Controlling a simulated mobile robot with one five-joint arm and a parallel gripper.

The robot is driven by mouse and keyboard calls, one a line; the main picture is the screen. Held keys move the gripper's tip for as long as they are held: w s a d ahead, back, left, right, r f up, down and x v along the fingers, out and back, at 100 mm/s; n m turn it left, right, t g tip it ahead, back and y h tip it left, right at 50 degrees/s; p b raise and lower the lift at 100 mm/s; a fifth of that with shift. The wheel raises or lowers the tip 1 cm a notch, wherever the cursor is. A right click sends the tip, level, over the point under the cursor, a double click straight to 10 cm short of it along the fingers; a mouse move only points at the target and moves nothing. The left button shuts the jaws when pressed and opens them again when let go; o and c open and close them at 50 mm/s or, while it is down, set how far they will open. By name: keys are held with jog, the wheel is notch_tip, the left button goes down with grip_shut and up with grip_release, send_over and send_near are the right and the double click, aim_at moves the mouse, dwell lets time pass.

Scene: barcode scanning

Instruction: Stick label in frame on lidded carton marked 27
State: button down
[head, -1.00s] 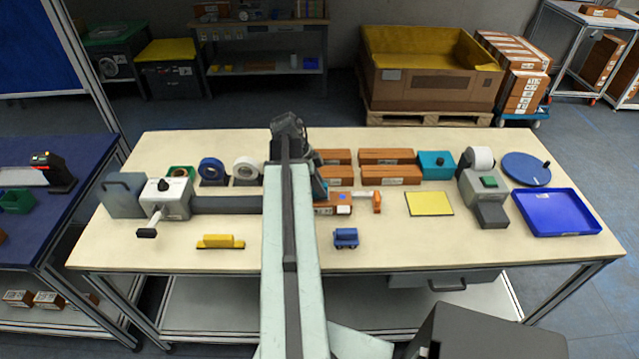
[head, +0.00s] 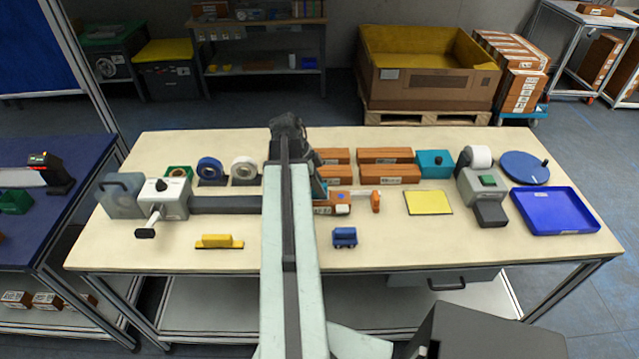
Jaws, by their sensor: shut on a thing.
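My arm runs up the middle of the view and hides most of the work area behind it. My gripper (head: 319,188) shows only as a dark part at the arm's right side; its fingertips are hidden. Just right of it is an orange and white piece (head: 374,201) with a white bar and a white block, close to a brown carton (head: 322,209) with a pale label. I cannot tell which parts touch. Several brown cartons (head: 390,173) stand behind in rows. No number 27, lid or printed frame is readable.
A yellow pad (head: 428,202), a grey label device with a white roll (head: 482,190) and a blue tray (head: 556,211) stand to the right. A blue block (head: 345,237) and a yellow piece (head: 219,241) lie in front. A grey lever device (head: 165,200) stands left. The front is mostly clear.

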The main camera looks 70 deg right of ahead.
jog(key=shift+f+b, duration=0.5)
jog(key=shift+f, duration=0.05)
dwell(1.0)
jog(key=shift+r, duration=0.15)
notch_tip(320, 180, up, 7)
jog(key=p, duration=0.7)
jog(key=shift+f, duration=0.2)
